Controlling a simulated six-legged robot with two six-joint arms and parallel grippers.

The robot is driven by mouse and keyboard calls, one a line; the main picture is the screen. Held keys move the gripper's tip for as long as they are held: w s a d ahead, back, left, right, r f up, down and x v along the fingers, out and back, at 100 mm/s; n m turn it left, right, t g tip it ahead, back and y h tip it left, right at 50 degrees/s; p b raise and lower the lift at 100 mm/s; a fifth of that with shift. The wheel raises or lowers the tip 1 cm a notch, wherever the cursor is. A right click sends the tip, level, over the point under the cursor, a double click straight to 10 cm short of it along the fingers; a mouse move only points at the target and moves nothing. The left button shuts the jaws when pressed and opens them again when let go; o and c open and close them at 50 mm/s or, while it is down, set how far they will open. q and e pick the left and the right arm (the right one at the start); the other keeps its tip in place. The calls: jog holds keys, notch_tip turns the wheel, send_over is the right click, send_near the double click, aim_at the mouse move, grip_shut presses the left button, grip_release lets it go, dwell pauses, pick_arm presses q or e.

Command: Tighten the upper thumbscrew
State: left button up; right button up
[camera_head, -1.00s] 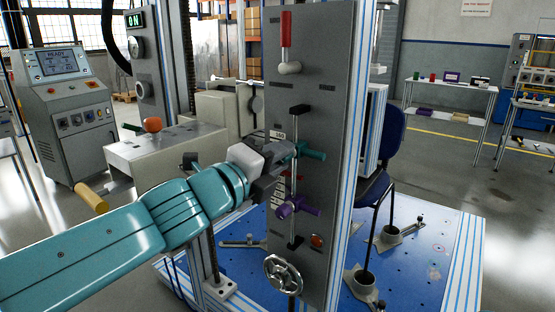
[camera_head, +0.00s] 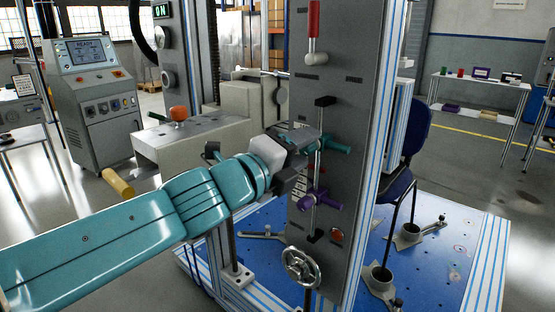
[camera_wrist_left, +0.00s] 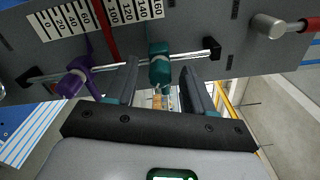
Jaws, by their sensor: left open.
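The upper thumbscrew is teal (camera_head: 338,148) and sits on a vertical rod on the grey upright panel. It also shows in the left wrist view (camera_wrist_left: 160,66). A purple thumbscrew (camera_head: 318,200) sits lower on the same rod, and it is at the left in the wrist view (camera_wrist_left: 73,82). My left gripper (camera_head: 312,147) is open at the teal thumbscrew. In the wrist view, the two fingers of the left gripper (camera_wrist_left: 160,80) stand on either side of the teal thumbscrew, with gaps showing. My right gripper is not in view.
The grey panel (camera_head: 345,75) carries a red-handled lever (camera_head: 315,35) above and a handwheel (camera_head: 303,266) below. A printed scale (camera_wrist_left: 60,22) lies beside the rod. A blue chair (camera_head: 410,150) stands behind the panel on the blue base plate (camera_head: 450,240).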

pick_arm(q)
jog(key=p+v, duration=0.3)
jog(key=v, duration=1.2)
jog(key=shift+s+a, duration=0.25)
jog(key=shift+s, duration=0.1)
